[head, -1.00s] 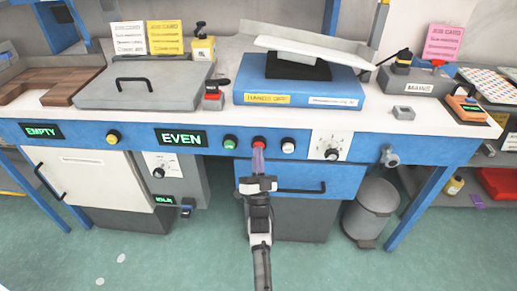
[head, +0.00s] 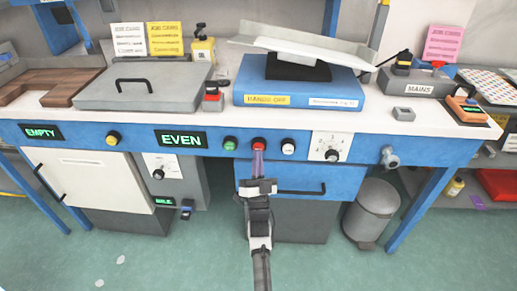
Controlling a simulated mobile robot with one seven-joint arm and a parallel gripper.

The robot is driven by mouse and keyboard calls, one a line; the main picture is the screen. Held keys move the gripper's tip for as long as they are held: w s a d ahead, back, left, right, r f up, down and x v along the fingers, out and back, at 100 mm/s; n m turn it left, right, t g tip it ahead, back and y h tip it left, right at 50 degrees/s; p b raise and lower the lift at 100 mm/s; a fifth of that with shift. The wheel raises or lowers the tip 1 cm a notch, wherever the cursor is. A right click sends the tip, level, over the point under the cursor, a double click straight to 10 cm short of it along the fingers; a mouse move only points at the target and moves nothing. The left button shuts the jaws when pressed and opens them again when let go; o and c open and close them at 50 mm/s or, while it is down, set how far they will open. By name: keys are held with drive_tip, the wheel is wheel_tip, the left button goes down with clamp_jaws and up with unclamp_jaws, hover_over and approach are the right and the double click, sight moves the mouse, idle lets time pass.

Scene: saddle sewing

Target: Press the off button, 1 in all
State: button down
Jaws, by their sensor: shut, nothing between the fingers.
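A red button (head: 259,143) sits on the blue front panel (head: 210,145) of the bench, between a green button (head: 230,143) on its left and a white button (head: 288,146) on its right. No readable label marks any of them as off; red is the likely one. My gripper (head: 259,154) is shut and empty, pointing at the panel with its fingertips just below the red button. They overlap its lower edge in the picture; I cannot tell whether they touch it.
A yellow button (head: 113,137) and a display reading EVEN (head: 181,138) are further left. A dial (head: 331,154) is to the right. Below are a drawer handle (head: 300,191) and a grey bin (head: 371,211). A tilted white tray (head: 305,45) tops a blue machine (head: 300,92).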

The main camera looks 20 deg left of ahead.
drive_tip(key=shift+s+d, duration=0.1)
drive_tip(key=shift+s, duration=0.35)
drive_tip(key=s, duration=0.2)
drive_tip(key=s+d+p, duration=0.1)
drive_tip(key=s, duration=0.1)
drive_tip(key=shift+s+d, duration=0.2)
drive_tip(key=shift+s, duration=0.2)
drive_tip(key=shift+r, duration=0.1)
idle(0.5)
